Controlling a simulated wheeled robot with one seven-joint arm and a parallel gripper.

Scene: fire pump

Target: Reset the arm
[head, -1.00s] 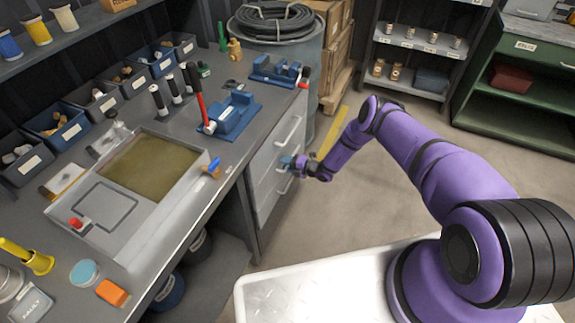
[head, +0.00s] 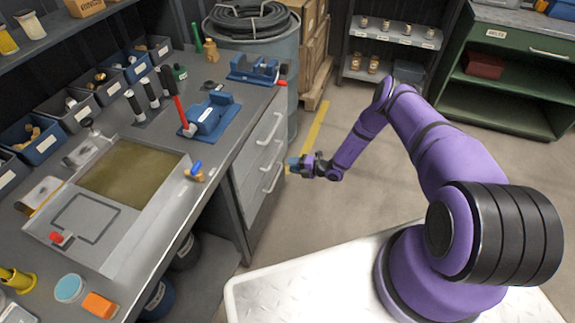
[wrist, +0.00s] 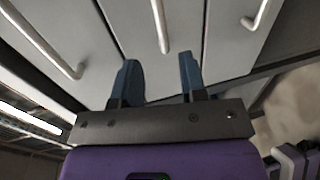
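My purple arm reaches from its base at the lower right toward the workbench. My gripper (head: 292,163) is beside the drawer fronts, a little to their right in the head view. In the wrist view my gripper (wrist: 160,80) has its two blue fingers spread apart, with nothing between them. The drawer unit (head: 258,165) has several grey fronts with bar handles. One bar handle (wrist: 160,25) shows beyond the fingertips in the wrist view, and the fingers look clear of it. The drawers look closed.
The workbench (head: 225,150) at left holds a shallow basin (head: 130,170), a blue vise (head: 210,115) and several bins. A barrel with coiled hose (head: 250,22) stands at the back. A green shelf unit (head: 510,80) is at back right. Open floor (head: 330,150) lies right of the drawers.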

